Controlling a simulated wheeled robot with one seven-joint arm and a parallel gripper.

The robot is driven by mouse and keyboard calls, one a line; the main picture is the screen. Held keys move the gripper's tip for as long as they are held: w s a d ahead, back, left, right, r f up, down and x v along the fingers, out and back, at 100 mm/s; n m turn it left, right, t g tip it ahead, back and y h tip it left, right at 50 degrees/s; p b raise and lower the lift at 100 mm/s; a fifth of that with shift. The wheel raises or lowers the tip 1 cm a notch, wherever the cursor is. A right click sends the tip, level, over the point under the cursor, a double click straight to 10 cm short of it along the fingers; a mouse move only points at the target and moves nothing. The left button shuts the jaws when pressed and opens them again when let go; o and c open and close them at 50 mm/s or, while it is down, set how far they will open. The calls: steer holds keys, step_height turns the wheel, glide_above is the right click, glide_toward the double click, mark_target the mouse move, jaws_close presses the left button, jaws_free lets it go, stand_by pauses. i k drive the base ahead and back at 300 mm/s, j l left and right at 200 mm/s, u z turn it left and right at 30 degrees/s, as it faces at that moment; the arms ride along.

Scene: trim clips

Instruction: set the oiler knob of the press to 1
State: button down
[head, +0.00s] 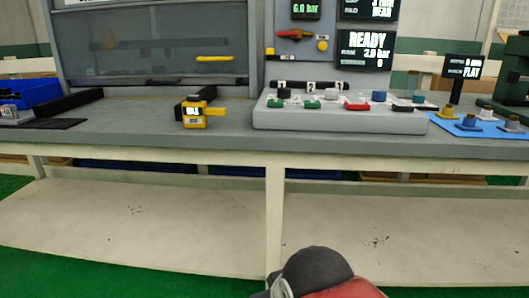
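The press panel (268,30) rises behind the bench, right of the grey-framed window. On it are a display (306,9) reading 6.0 bar, a small red-and-yellow part (295,34) and a round yellow knob (322,45). A yellow piece (270,51) sits at the panel's left edge. I cannot tell which of these is the oiler knob, and no knob setting is readable. My gripper is not in view.
A grey block (340,121) with several coloured clips stands on the bench before the panel. A yellow gauge (194,114) stands left of it. A blue mat (480,128) with metal parts lies right. The bench's front strip is clear.

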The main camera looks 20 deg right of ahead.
mark_target(418, 98)
steer(key=z, duration=1.6)
